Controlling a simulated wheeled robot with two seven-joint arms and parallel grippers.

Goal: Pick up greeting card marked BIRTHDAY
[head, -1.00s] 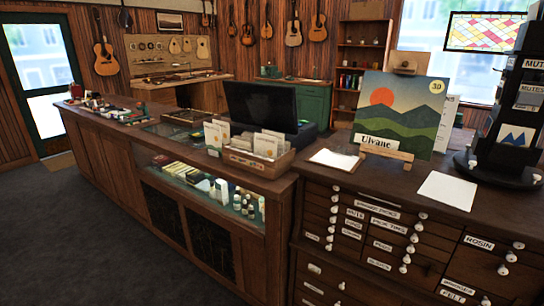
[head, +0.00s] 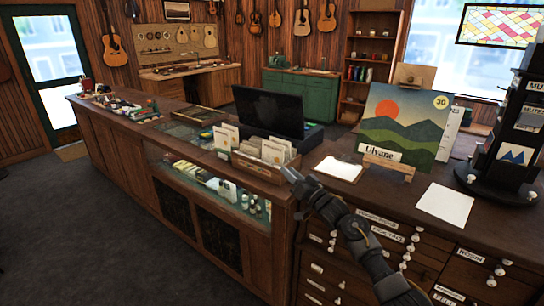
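A wooden card box (head: 257,167) stands on the counter, with several pale cards (head: 272,150) upright in it. More upright cards (head: 226,136) stand just left of it. The print on these cards is too small to read, so I cannot tell which is marked BIRTHDAY. My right gripper (head: 291,176) is in front of and just right of the card box, near the counter's edge, and holds nothing that I can see. Whether its fingers are open or shut is not clear. My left gripper is out of view.
A dark monitor (head: 267,110) stands behind the cards. Right of the gripper are a clipboard (head: 339,170), a landscape picture on a stand (head: 401,125), a white sheet (head: 445,204) and a dark display rack (head: 510,140). Labelled drawers (head: 380,235) are below. The glass case (head: 205,185) is to the left.

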